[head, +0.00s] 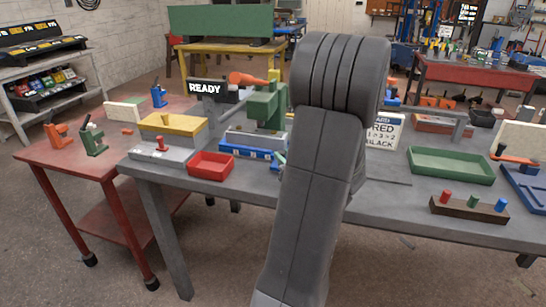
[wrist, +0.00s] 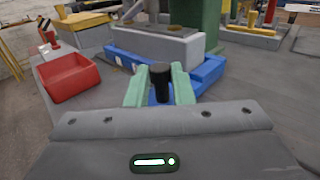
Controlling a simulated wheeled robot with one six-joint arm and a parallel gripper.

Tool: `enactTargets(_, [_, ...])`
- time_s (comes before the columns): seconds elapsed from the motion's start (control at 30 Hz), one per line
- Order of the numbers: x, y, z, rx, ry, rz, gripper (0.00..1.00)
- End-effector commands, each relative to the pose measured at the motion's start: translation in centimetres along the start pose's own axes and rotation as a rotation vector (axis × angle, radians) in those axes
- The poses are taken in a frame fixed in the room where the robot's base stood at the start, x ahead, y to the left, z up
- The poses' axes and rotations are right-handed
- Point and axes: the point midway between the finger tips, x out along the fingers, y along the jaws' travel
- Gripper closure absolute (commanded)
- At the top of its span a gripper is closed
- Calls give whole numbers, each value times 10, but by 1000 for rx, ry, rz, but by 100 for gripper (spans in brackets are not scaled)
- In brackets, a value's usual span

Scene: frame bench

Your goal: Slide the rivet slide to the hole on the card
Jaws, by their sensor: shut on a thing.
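In the wrist view the two pale green fingers of my gripper (wrist: 160,88) are closed around an upright black knob (wrist: 160,76). A blue base (wrist: 212,72) with small white marks lies just beyond it, carrying a grey block (wrist: 155,45). The knob appears to belong to the rivet slide; its join is hidden by the fingers. In the head view the blue base (head: 250,144) sits below the green press (head: 266,105), and my arm hides most of my gripper (head: 279,160).
A red tray (head: 211,164) stands left of the blue base, beside a grey block with a yellow top (head: 174,123). A green tray (head: 450,165) and a wooden block with red, green and blue pegs (head: 468,208) lie right. A sign (head: 209,88) reads "READY".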

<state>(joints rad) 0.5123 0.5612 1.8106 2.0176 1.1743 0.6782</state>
Motion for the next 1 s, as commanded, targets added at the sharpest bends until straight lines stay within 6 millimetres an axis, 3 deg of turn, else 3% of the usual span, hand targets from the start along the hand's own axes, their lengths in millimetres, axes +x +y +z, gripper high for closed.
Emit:
enactTargets(0.43, [-8,-8,0,1,0,1,100])
enactTargets(0.47, [-8,-8,0,1,0,1,73])
enactTargets(0.53, [-8,-8,0,1,0,1,59])
enactTargets(0.83, [-9,-8,0,1,0,1,57])
enactTargets(1.0, [-22,-9,0,0,0,-1,57])
